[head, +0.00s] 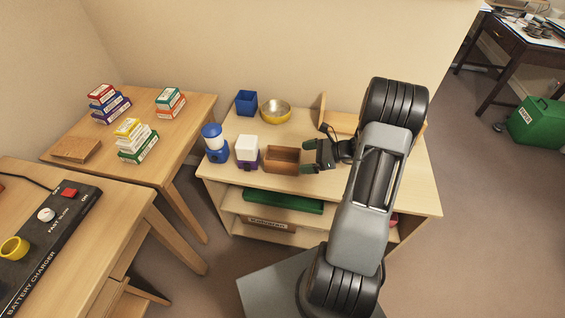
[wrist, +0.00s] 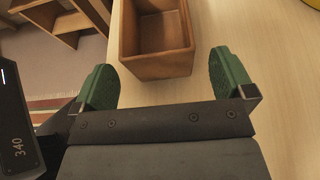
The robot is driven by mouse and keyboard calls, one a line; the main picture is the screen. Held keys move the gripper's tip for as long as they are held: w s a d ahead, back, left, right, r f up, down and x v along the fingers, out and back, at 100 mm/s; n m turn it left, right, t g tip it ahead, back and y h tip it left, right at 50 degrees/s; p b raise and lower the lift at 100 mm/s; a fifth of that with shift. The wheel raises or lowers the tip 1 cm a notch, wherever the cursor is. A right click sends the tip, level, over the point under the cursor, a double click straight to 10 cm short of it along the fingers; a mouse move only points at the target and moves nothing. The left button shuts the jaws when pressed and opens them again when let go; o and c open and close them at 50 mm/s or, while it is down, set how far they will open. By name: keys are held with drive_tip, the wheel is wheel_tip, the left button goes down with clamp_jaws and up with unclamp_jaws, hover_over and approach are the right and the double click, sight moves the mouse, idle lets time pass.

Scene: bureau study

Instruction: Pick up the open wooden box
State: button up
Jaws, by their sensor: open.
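The open wooden box (head: 282,160) is brown and rectangular and stands on the top of a low shelf unit, near its front edge. Its open top faces up and it looks empty inside. In the wrist view the box (wrist: 157,64) lies just ahead of the fingertips, roughly between their lines. My gripper (head: 309,156) is open and empty at the right side of the box. In the wrist view both green finger pads of my gripper (wrist: 164,75) show, spread wider than the box. I cannot tell whether a finger touches it.
On the shelf top (head: 405,190), a white and purple container (head: 247,151) stands close left of the box, with a blue and white one (head: 214,142) beyond. A wooden table (head: 185,118) with small boxes is left.

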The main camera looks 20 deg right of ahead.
sight(294, 159)
drive_tip(key=x, duration=0.5)
drive_tip(key=shift+s+f+b, duration=0.1)
drive_tip(key=shift+b, duration=0.3)
drive_tip(key=c, duration=0.9)
